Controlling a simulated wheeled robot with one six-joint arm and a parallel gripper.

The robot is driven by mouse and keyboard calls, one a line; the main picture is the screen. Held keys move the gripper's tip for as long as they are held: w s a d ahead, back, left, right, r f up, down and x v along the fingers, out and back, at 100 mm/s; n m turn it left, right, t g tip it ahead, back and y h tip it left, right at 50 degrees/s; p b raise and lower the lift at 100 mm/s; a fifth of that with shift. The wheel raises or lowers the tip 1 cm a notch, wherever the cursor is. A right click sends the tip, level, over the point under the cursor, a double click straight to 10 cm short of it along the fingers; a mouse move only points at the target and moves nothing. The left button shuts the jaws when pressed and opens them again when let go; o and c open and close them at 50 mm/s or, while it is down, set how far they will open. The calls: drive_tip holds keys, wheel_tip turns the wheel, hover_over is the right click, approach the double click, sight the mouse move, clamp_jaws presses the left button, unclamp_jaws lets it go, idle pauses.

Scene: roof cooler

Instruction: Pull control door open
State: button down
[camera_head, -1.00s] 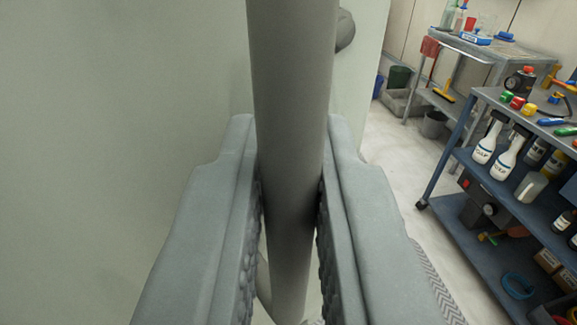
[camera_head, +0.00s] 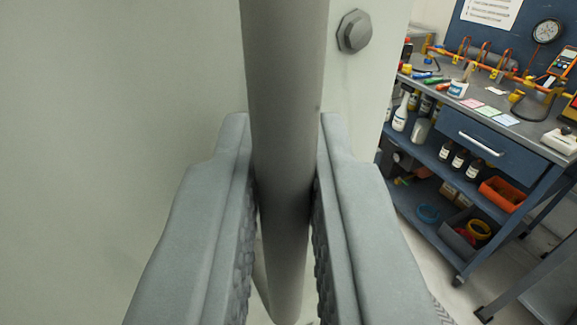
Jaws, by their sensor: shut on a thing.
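A grey vertical bar handle (camera_head: 285,80) runs down the middle of the camera view. A pale, flat door panel (camera_head: 130,90) lies behind it and fills the left side. My gripper (camera_head: 284,185) is shut on the handle, with one padded finger on each side of it. The handle's lower end bends back toward the panel, partly hidden by the fingers. A hexagonal bolt head (camera_head: 355,31) sits on the pale surface to the right of the handle. The panel's right edge shows near the workbench.
A blue workbench (camera_head: 485,142) with a drawer, bottles, bins and tools stands at the right, beyond the door's edge. A round gauge (camera_head: 547,31) is on the wall behind it. Pale floor (camera_head: 420,255) shows between the panel and the bench.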

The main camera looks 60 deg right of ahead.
drive_tip(key=shift+s+a+r+g+h, duration=0.15)
drive_tip(key=shift+s+a+g, duration=0.05)
drive_tip(key=shift+s+a, duration=0.35)
drive_tip(key=shift+s+a+r+g+h, duration=0.1)
drive_tip(key=shift+s+a+g+h, duration=0.1)
drive_tip(key=shift+s+a, duration=0.3)
drive_tip(key=shift+d, duration=0.1)
drive_tip(key=c, duration=1.5)
unclamp_jaws()
drive_tip(key=shift+f, duration=0.15)
drive_tip(key=shift+c, duration=0.2)
